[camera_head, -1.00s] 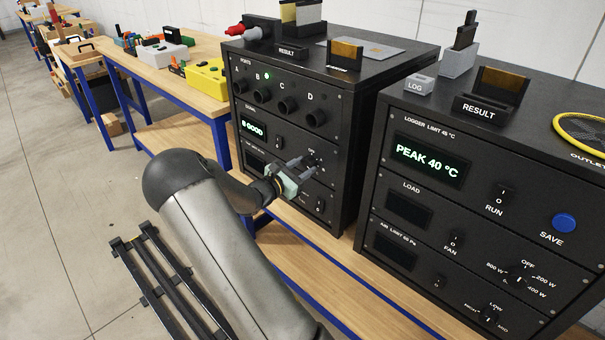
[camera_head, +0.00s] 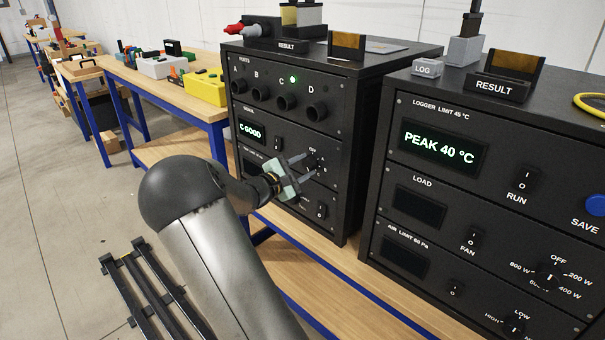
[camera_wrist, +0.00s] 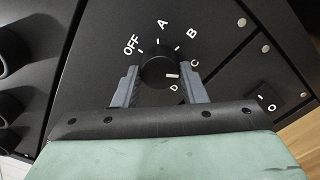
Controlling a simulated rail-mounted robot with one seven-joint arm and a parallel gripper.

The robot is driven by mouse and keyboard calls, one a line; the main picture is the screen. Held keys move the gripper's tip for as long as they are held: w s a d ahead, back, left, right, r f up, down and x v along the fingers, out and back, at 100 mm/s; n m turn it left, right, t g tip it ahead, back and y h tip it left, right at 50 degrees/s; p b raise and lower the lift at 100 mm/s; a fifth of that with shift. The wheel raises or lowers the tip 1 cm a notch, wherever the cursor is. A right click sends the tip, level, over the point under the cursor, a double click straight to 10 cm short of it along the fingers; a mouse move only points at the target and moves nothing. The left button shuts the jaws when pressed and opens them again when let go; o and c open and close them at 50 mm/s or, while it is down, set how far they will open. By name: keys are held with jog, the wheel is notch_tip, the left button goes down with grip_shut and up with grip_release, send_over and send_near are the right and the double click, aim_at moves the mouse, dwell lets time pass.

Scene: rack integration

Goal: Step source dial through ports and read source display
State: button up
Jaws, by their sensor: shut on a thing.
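The source dial (camera_wrist: 158,72) is a round black knob ringed by OFF, A, B, C and D marks in the wrist view. Its white pointer mark faces right, toward the C and D labels. My gripper (camera_wrist: 160,83) is shut on the dial, one grey finger on each side. In the head view my gripper (camera_head: 302,164) reaches the dial from the left and partly hides it. The source display (camera_head: 251,130) reads "C GOOD" in green. A green light is lit by port C (camera_head: 287,101) in the ports row.
A rocker switch (camera_wrist: 266,97) sits right of the dial in the wrist view. The second black rack unit (camera_head: 465,205) stands to the right, its display reading "PEAK 40 °C". A RESULT holder (camera_head: 497,86) stands on top of it. A bench with a yellow case (camera_head: 205,87) is at left.

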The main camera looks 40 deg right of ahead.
dwell(0.4)
jog(key=o, duration=1)
jog(key=s+a, duration=0.2)
jog(key=a, duration=1.5)
jog(key=shift+s+a+p, duration=0.15)
jog(key=shift+s+p, duration=0.05)
jog(key=shift+p, duration=0.2)
jog(key=shift+s, duration=0.1)
jog(key=s+r+m+g+y+p, duration=0.2)
jog(key=s+m+g+y+p, duration=0.15)
jog(key=s, duration=0.45)
jog(key=s+a+r+m+y+p, duration=0.3)
jog(key=s+a+y+p, duration=0.2)
jog(key=s+a+y, duration=0.2)
jog(key=s+a+r+m+t+y+p, duration=0.1)
jog(key=s+a+r+m+y+p, duration=0.2)
jog(key=s+a+y+p, duration=0.3)
jog(key=s+a+r+y, duration=0.1)
jog(key=s+a, duration=0.4)
jog(key=s, duration=0.1)
jog(key=shift+s, duration=0.25)
